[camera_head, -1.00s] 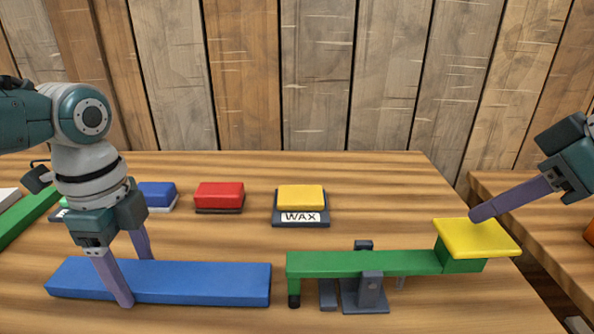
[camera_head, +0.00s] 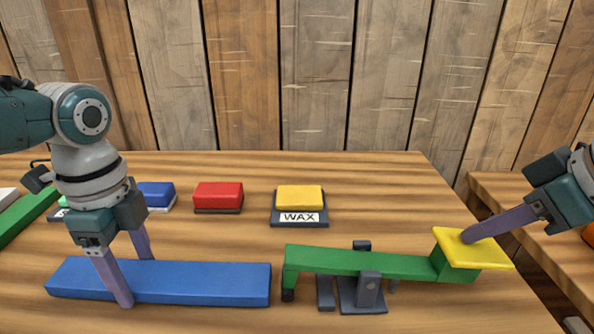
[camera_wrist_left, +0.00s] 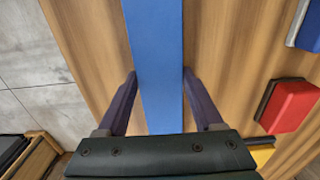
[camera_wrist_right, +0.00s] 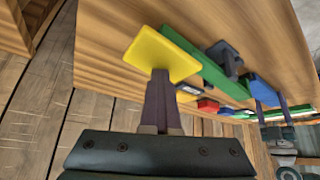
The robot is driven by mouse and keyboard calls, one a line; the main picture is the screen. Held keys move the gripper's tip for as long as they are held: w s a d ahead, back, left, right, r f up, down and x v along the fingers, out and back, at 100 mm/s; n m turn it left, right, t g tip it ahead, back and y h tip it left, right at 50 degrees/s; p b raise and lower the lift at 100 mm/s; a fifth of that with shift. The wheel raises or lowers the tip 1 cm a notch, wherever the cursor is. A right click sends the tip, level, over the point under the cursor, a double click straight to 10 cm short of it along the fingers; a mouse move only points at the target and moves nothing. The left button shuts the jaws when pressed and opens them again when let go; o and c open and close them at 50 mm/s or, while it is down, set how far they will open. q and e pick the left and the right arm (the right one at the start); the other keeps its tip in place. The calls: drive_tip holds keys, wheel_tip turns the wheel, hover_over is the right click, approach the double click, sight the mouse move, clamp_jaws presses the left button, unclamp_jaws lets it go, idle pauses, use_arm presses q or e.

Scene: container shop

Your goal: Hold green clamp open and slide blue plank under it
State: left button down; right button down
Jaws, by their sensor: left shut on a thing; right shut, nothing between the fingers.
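The blue plank (camera_head: 205,283) lies flat on the table on the left. My left gripper (camera_head: 137,280) is shut across its width; the left wrist view shows the plank (camera_wrist_left: 155,40) between both fingers. The green clamp (camera_head: 345,262) is a lever on a grey stand (camera_head: 362,292), with a dark foot (camera_head: 288,295) at its left end and a yellow pad (camera_head: 473,249) at its right end. The lever tilts, left end raised. The plank's right end is just left of the foot, a small gap apart. My right gripper (camera_head: 468,237) is shut and empty, fingertips on the yellow pad.
A yellow block on a WAX stand (camera_head: 299,220), a red block (camera_head: 218,196) and a blue block (camera_head: 157,195) stand behind. A green bar (camera_head: 25,217) lies at far left. The table's right edge is near the yellow pad.

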sight(177, 277)
use_arm(q)
drive_tip(key=shift+d, duration=0.1)
use_arm(e)
drive_tip(key=shift+s+a+f, duration=0.1)
drive_tip(key=shift+a+f, duration=0.05)
drive_tip(key=shift+f, duration=1.2)
drive_tip(key=shift+r, duration=0.1)
use_arm(q)
drive_tip(key=shift+d, duration=3)
use_arm(e)
drive_tip(key=shift+a, duration=0.1)
use_arm(q)
drive_tip(key=shift+f, duration=0.2)
drive_tip(key=shift+a, duration=0.15)
use_arm(e)
drive_tip(key=shift+r, duration=4.55)
